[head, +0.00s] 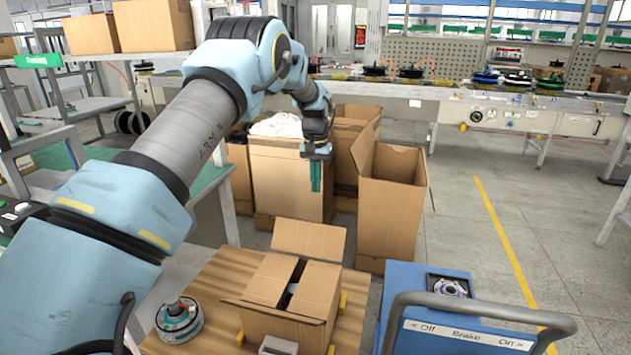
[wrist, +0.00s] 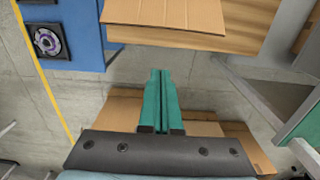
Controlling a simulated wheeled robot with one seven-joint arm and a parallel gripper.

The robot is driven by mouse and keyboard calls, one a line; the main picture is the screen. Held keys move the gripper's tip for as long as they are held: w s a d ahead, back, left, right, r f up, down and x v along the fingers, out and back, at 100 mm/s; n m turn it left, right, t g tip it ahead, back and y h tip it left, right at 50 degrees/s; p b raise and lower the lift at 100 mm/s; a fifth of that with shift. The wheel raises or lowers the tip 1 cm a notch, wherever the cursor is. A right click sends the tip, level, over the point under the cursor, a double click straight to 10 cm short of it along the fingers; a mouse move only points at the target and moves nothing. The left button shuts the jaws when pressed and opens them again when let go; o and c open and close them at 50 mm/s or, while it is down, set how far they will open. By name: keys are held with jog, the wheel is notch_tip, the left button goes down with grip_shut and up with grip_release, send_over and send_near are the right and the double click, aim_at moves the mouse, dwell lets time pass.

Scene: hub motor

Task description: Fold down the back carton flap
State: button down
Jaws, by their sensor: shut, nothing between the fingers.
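A brown carton (head: 285,328) sits on a wooden table top. Its back flap (head: 310,239) stands up and leans outward at the far side. Its left flap (head: 270,280) and right flap (head: 315,288) are folded in over the top, with a gap between them showing a dark inside. A front flap (head: 265,312) sticks outward. My gripper (head: 316,188) is beyond the back flap, apart from it, with teal fingers pointing down. In the wrist view my gripper (wrist: 160,74) is shut and empty, and the back flap (wrist: 165,12) shows at the top edge.
Tall open cartons (head: 390,205) stand on the floor behind the table, one holding white material (head: 278,126). A blue cart (head: 410,285) with a grey handle is at the right. A round motor part (head: 180,318) lies on the wooden table (head: 215,285) left of the carton.

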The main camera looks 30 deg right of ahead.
notch_tip(320, 180, down, 10)
jog(key=b, duration=0.5)
jog(key=shift+r, duration=0.15)
jog(key=shift+a, duration=0.15)
jog(key=shift+s+a, duration=2.6)
jog(key=shift+s, duration=0.2)
jog(key=shift+s+a+b, duration=0.3)
jog(key=shift+s+a, duration=0.95)
jog(key=shift+s, duration=0.05)
jog(key=shift+s+a, duration=2)
jog(key=shift+s, duration=0.15)
